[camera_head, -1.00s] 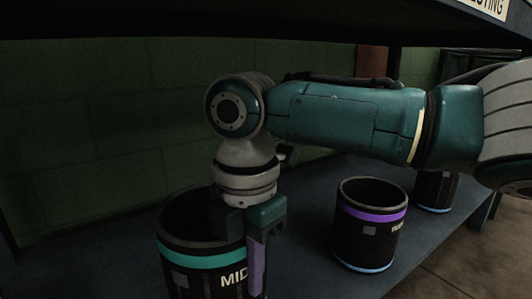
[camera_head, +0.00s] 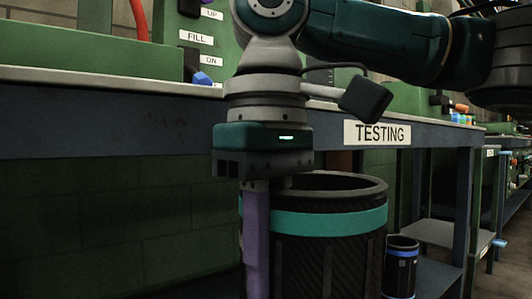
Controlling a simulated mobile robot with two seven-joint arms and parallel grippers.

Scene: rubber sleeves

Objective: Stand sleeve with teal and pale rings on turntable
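The large dark ribbed sleeve (camera_head: 325,250) has a teal ring below its open rim. It stands upright in the lower middle of the head view, its lower part cut off by the picture's bottom edge, so no pale ring shows. My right gripper (camera_head: 262,215) points down at the sleeve's left side. A purple finger runs down outside the wall, and the other finger is hidden. The gripper appears shut on the sleeve wall, with the sleeve raised. My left gripper is out of view. No turntable can be made out.
The bench edge (camera_head: 110,140) with a TESTING sign (camera_head: 377,133) runs behind the sleeve. Green equipment with a FILL label (camera_head: 197,37) stands on the bench. A smaller dark sleeve with a blue ring (camera_head: 401,267) is lower right. A grey shelf (camera_head: 440,234) is beyond it.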

